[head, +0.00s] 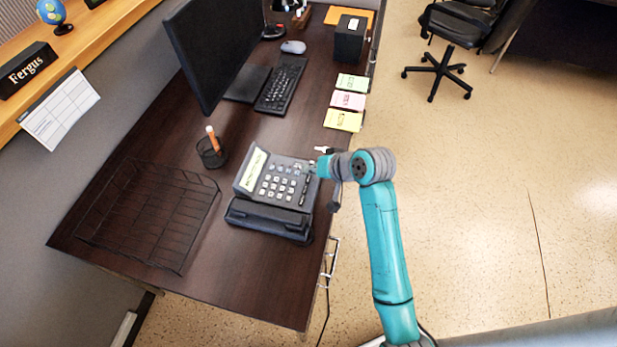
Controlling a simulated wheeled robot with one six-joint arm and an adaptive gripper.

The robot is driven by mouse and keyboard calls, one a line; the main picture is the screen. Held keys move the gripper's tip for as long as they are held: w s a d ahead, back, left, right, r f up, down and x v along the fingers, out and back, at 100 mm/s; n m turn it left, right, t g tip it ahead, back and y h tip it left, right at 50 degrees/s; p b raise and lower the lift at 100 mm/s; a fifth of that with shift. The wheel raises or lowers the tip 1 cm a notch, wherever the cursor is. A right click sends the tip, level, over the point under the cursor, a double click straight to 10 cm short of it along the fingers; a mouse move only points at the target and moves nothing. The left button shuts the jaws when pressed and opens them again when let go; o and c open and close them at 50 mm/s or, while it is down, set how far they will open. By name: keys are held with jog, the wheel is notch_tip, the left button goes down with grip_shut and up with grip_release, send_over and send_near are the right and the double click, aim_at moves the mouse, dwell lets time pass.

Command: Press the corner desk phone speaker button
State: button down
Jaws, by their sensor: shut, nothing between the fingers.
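The dark grey desk phone (276,181) sits near the right edge of the dark desk in the head view. Its keypad has pale keys, a pale label strip lies at its upper left, and the handset (268,219) lies along its near side. Small buttons show along its far and right parts; I cannot tell which is the speaker button. My wrist covers the area by the phone's upper right corner. I cannot tell the gripper's height or whether it touches anything.
A wire tray (197,238) and a pen cup (211,157) stand left of the phone. Sticky notes (343,120), a keyboard (281,86), a mouse (293,47) and a monitor (213,50) are farther back. The floor right of the desk is clear up to a chair (452,30).

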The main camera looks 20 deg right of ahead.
aim_at(310, 179)
jog(key=shift+f, duration=0.55)
jog(key=shift+f, duration=0.2)
dwell(1.0)
jog(key=shift+f, duration=0.2)
jog(key=shift+f, duration=0.4)
dwell(0.7)
dwell(0.4)
jog(key=shift+r, duration=0.8)
jog(key=shift+r, duration=2.55)
